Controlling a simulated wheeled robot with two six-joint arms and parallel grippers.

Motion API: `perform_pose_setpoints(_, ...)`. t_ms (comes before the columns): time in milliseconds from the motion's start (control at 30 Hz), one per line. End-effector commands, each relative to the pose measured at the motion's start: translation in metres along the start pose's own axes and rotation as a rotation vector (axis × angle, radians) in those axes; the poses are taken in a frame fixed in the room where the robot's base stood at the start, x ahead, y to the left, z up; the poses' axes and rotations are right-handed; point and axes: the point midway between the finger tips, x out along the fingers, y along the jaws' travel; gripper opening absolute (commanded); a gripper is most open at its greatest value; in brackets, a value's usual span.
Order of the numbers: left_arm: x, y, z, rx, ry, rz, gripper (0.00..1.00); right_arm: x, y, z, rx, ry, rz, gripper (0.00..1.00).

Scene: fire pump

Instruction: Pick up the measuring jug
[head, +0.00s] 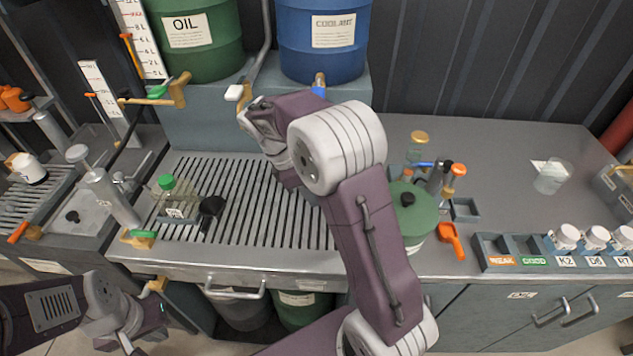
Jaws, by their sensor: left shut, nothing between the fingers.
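A clear, see-through measuring jug (552,177) stands on the right part of the grey worktop, near a small white paper label. Neither gripper is near it. My left gripper (150,330) is low at the left, in front of the bench's front edge, shut and empty. My right arm crosses the middle of the view and reaches up over the slotted drain grate. Its gripper end (262,122) is near the drum shelf, far left of the jug. Its fingers are not clear, so I cannot tell whether it is open.
A green oil drum (197,38) and a blue coolant drum (322,40) stand on a raised shelf with taps. A green-capped bottle (178,200) and a black funnel (211,206) are on the grate (250,225).

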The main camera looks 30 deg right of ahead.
Motion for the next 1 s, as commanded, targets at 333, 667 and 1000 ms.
perform_pose_setpoints(333,0.007,0.0,0.001,0.0,0.0,0.0,0.0,0.029,0.0,0.0,0.001,0.001,0.001,0.24)
perform_pose_setpoints(667,0.007,0.0,0.001,0.0,0.0,0.0,0.0,0.029,0.0,0.0,0.001,0.001,0.001,0.0)
perform_pose_setpoints(1000,0.007,0.0,0.001,0.0,0.0,0.0,0.0,0.029,0.0,0.0,0.001,0.001,0.001,0.0)
